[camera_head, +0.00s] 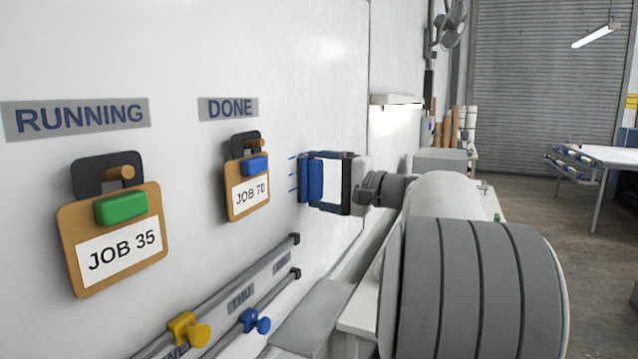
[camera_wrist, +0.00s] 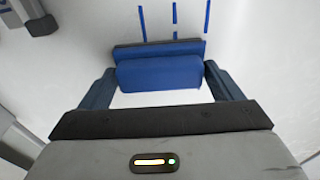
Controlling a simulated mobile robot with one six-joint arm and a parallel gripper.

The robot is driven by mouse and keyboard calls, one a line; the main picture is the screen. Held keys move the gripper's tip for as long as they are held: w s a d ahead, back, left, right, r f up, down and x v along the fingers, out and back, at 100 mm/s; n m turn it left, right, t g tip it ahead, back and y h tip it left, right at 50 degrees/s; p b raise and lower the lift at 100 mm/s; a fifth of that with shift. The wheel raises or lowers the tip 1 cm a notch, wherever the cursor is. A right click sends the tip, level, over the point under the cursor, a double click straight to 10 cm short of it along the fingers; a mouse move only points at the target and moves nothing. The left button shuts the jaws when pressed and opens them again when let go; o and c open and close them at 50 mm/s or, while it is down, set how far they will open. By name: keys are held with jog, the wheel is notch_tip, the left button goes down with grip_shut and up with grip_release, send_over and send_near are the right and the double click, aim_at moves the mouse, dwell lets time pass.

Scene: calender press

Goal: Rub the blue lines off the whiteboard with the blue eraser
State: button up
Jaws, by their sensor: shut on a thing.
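The blue eraser (camera_wrist: 160,72) is held between the fingers of my gripper (camera_wrist: 158,84), its dark pad side facing the whiteboard. In the head view my gripper (camera_head: 328,182) and the eraser (camera_head: 315,180) are at the board's right part, right of the DONE board. The pad is at or very near the surface; I cannot tell whether it touches. The blue lines (camera_wrist: 174,20) show as three short parallel strokes just beyond the eraser in the wrist view. In the head view their ends (camera_head: 293,174) stick out left of the eraser. The whiteboard (camera_head: 270,60) is upright and white.
Left of the eraser hang the JOB 70 clipboard (camera_head: 247,190) and the JOB 35 clipboard (camera_head: 115,240), under DONE and RUNNING labels. Rails with a yellow knob (camera_head: 188,330) and a blue knob (camera_head: 254,321) run below. A lit shelf lamp (camera_head: 396,100) is at right.

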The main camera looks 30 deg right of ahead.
jog(key=shift+w+d+r+p, duration=1)
jog(key=shift+w+d, duration=1.05)
jog(key=shift+d, duration=0.45)
jog(key=shift+s+a+f+b, duration=0.1)
jog(key=shift+s+a+b, duration=1)
jog(key=shift+a+b, duration=0.3)
jog(key=shift+s+a+b, duration=1.1)
jog(key=shift+a+b, duration=0.15)
jog(key=shift+b, duration=0.25)
jog(key=shift+s+a+f+b, duration=0.1)
jog(key=shift+s+a+b, duration=0.25)
jog(key=shift+a+b, duration=0.15)
jog(key=shift+s+a+b, duration=0.6)
jog(key=shift+s+a, duration=0.05)
jog(key=shift+a, duration=0.2)
jog(key=shift+s+a+b, duration=0.9)
jog(key=shift+a+b, duration=0.1)
jog(key=shift+a, duration=0.15)
jog(key=shift+s+a+r, duration=0.15)
jog(key=shift+r, duration=0.1)
jog(key=shift+r+p, duration=0.65)
jog(key=shift+r, duration=0.3)
jog(key=shift+w+d+f+p, duration=0.1)
jog(key=shift+w+d+p, duration=0.2)
jog(key=shift+w+d, duration=1)
jog(key=w+d+p, duration=0.3)
jog(key=w+d, duration=0.2)
jog(key=d, duration=0.3)
jog(key=shift+w+p, duration=0.4)
